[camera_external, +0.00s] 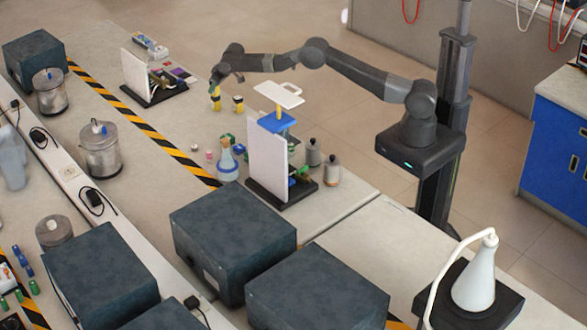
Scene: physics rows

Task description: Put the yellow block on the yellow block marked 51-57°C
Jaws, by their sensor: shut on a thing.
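My gripper (215,84) is at the end of my outstretched arm, over the far right part of the long table. It points down and is shut on a small yellow block (216,101). A second small yellow block with a dark band (238,104) stands upright just to the right of the held one, with a small gap between them in this view. Any temperature marking is too small to read. I cannot tell how far the held block is above the table.
A white panel on a black base (137,75) stands to the left. Another white panel (266,168), a blue piece (277,122), a flask (227,165) and grey bottles (333,169) stand nearer the camera. The table between the blocks and the striped tape is mostly clear.

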